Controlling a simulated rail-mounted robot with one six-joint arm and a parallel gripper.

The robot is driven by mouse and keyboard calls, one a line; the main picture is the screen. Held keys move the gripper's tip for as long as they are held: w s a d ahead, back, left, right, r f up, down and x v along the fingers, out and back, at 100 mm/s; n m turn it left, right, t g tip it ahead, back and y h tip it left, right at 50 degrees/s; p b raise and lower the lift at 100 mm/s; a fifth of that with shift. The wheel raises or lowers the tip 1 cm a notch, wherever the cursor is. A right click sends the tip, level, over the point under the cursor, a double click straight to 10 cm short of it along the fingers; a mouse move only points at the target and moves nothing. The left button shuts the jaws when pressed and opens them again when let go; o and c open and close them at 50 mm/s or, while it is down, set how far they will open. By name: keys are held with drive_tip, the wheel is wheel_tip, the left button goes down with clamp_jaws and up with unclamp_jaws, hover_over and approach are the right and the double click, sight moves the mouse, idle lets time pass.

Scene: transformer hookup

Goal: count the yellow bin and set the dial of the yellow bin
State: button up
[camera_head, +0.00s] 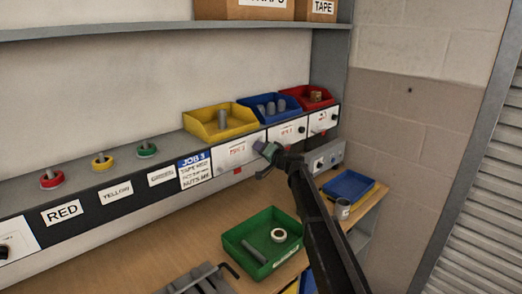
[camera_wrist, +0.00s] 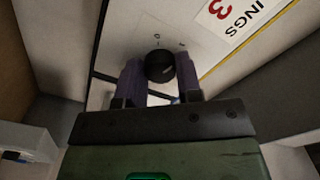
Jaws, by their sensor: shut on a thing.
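The yellow bin (camera_head: 222,131) stands on the ledge at the left of a row of three bins. One upright grey cylinder (camera_head: 222,118) shows in it; its near wall hides part of the floor. Below it is a white panel (camera_head: 235,153) with red lettering too small to read surely. My gripper (camera_head: 265,149) is at the right end of this panel and covers its dial there. In the wrist view, my purple fingers are shut on the black dial (camera_wrist: 159,66), one on each side. A pale pointer mark shows on the dial, with small marks on the panel around it.
A blue bin (camera_head: 256,104) with several grey cylinders and a red bin (camera_head: 312,105) with a brass-coloured piece stand to the right. A green tray (camera_head: 236,244) holds a white ring and a cylinder on the bench. A JOB 3 card (camera_head: 195,169) hangs left of the panel.

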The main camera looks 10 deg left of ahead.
drive_tip(key=o, duration=0.9)
drive_tip(key=shift+o, duration=0.2)
drive_tip(key=v, duration=1.1)
